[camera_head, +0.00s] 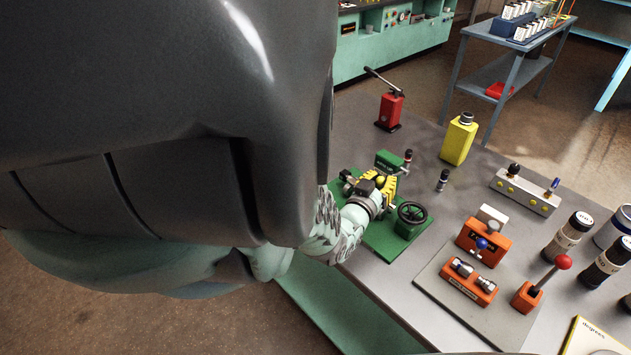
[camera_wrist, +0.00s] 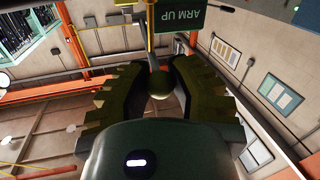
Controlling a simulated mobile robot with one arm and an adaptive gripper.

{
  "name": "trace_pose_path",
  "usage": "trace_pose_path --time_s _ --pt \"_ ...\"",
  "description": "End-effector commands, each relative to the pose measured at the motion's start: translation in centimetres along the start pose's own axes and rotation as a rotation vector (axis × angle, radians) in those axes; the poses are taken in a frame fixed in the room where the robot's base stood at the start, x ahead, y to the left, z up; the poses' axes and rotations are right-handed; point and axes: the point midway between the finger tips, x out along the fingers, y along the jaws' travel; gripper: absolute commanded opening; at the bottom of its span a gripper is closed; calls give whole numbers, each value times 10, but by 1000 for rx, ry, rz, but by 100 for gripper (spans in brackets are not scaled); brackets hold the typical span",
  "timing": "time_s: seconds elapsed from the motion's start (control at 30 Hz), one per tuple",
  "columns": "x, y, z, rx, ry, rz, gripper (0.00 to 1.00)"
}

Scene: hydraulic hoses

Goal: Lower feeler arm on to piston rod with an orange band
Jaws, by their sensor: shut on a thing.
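My gripper (camera_head: 376,186) is at the green fixture (camera_head: 383,240) on the grey table, and its fingers hide much of that fixture. In the wrist view the fingers (camera_wrist: 158,92) close from both sides on a round knob (camera_wrist: 159,84) on a thin stem, which looks like the end of the feeler arm. A green sign reading ARM UP (camera_wrist: 196,17) appears upside down just beyond it. The sign plate (camera_head: 389,161) also stands at the back of the fixture in the head view. I cannot make out the piston rod or an orange band.
A black handwheel (camera_head: 412,212) stands right of my gripper. A red hand pump (camera_head: 391,108), a yellow can (camera_head: 458,140) and a grey manifold block (camera_head: 525,192) stand behind. Orange blocks (camera_head: 483,243) and a red-knobbed lever (camera_head: 563,262) sit at right front.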

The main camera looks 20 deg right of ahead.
Motion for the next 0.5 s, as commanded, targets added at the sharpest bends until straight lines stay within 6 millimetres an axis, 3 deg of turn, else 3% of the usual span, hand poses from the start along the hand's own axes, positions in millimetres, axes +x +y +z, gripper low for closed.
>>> trace_pose_path --time_s 0.5 --pt "-4 -6 32 -25 91 11 0"
